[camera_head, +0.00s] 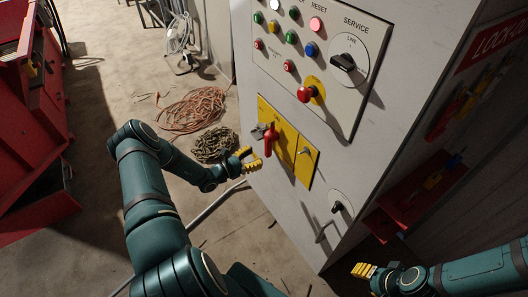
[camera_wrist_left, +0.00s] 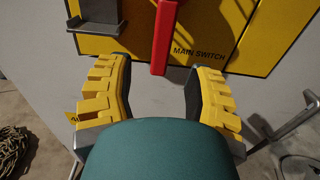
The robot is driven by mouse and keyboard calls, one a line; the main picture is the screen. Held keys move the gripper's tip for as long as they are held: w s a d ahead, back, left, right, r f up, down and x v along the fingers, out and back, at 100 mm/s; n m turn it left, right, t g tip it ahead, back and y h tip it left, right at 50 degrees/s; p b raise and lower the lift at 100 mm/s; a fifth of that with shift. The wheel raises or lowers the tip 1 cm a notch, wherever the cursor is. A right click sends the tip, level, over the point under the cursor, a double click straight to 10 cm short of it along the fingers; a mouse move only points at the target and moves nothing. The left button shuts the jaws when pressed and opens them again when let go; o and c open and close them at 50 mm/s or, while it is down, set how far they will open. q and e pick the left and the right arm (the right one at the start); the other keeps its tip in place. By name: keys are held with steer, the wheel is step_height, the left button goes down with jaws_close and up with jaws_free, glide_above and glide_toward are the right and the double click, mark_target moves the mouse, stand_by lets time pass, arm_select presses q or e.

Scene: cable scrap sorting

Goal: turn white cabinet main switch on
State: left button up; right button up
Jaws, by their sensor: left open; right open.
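The white cabinet (camera_head: 240,60) stands on the right side of the head view. Its main switch is a red lever (camera_head: 269,141) on a yellow plate (camera_head: 306,164). In the left wrist view the red lever (camera_wrist_left: 163,38) hangs straight down, left of the words MAIN SWITCH. My left gripper (camera_head: 250,158) is open and empty just in front of the plate, below the lever. In the left wrist view its fingertips (camera_wrist_left: 160,68) are on either side of the lever's lower end, with gaps on both sides. My right gripper (camera_head: 364,270) is open at the lower right, away from the switch.
Above the plate are coloured buttons, a red knob (camera_head: 306,94) and a black SERVICE switch (camera_head: 345,62). A metal handle (camera_head: 325,228) sticks out lower down. Cable coils (camera_head: 198,108) lie on the floor. Red equipment (camera_head: 30,110) stands at the left.

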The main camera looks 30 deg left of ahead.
arm_select(q)
steer(key=v, duration=0.5)
steer(key=shift+s, duration=0.15)
stand_by(0.3)
steer(key=d+f+m+g+h, duration=0.1)
steer(key=d+m+g+h, duration=0.45)
steer(key=d, duration=0.85)
steer(key=s+d+f+m+g+y, duration=0.1)
steer(key=s+d+m+g+y, duration=0.5)
steer(key=s+d+m+g, duration=0.85)
steer(key=d+r+m+t+y, duration=0.2)
steer(key=d+r+m+t, duration=0.2)
steer(key=m, duration=0.5)
steer(key=shift+w+r+m+t, duration=0.3)
steer(key=shift+t, duration=0.3)
steer(key=shift+d+y, duration=0.15)
steer(key=shift+y, duration=0.1)
